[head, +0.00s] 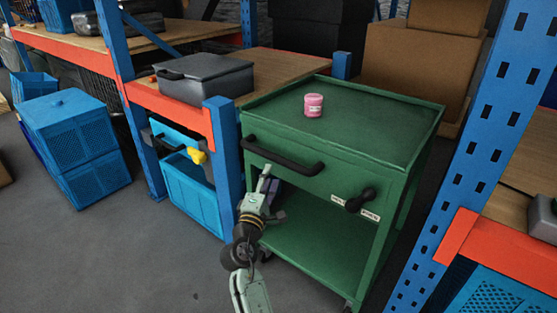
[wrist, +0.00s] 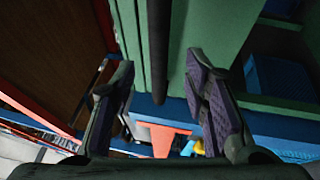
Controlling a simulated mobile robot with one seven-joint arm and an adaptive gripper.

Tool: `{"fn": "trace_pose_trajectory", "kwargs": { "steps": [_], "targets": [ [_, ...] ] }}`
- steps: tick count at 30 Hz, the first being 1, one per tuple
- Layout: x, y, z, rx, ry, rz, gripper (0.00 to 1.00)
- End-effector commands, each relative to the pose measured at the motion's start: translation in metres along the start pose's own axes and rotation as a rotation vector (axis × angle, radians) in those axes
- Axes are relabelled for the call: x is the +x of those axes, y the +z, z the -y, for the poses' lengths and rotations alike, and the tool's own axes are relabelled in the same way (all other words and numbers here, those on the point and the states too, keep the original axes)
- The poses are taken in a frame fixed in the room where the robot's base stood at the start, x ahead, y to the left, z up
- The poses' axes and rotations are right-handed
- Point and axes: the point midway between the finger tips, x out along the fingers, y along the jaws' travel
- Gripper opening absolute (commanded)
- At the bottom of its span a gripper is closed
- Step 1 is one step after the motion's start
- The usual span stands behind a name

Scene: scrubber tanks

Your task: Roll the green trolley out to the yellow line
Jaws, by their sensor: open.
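The green trolley (head: 375,133) stands between blue rack uprights, with a flat top and an open lower shelf. Its black bar handle (head: 285,158) runs across the upper left of the front; it also shows in the wrist view (wrist: 160,50). A black lever (head: 360,200) sits on the front panel at right, between small white labels too small to read. My gripper (head: 270,184) is open and empty, just below the handle's left part. In the wrist view my gripper's fingers (wrist: 160,98) stand either side of the bar; I cannot tell whether they touch it. No yellow line is visible.
A pink jar (head: 313,105) stands on the trolley's top. A blue rack upright (head: 221,165) is close on the trolley's left, another (head: 480,140) on its right. Blue crates (head: 80,145) stand at left. Grey floor (head: 130,250) is open at front left.

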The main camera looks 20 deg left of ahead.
Motion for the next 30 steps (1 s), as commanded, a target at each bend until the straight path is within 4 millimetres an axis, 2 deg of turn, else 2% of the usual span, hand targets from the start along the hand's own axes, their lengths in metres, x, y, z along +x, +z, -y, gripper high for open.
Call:
{"fn": "trace_pose_trajectory", "kwargs": {
  "steps": [6,13,18,25,30],
  "targets": [
    [0.045,0.001,-0.004,-0.001,0.003,0.0,0.41],
    [0.076,0.0,-0.003,0.001,0.003,-0.001,0.41],
    [0.085,0.0,-0.002,0.004,0.002,-0.002,0.41],
    [0.085,0.0,-0.001,0.004,0.002,-0.002,0.41],
    [0.085,0.0,-0.001,0.004,0.002,-0.002,0.31]
  ]
}}
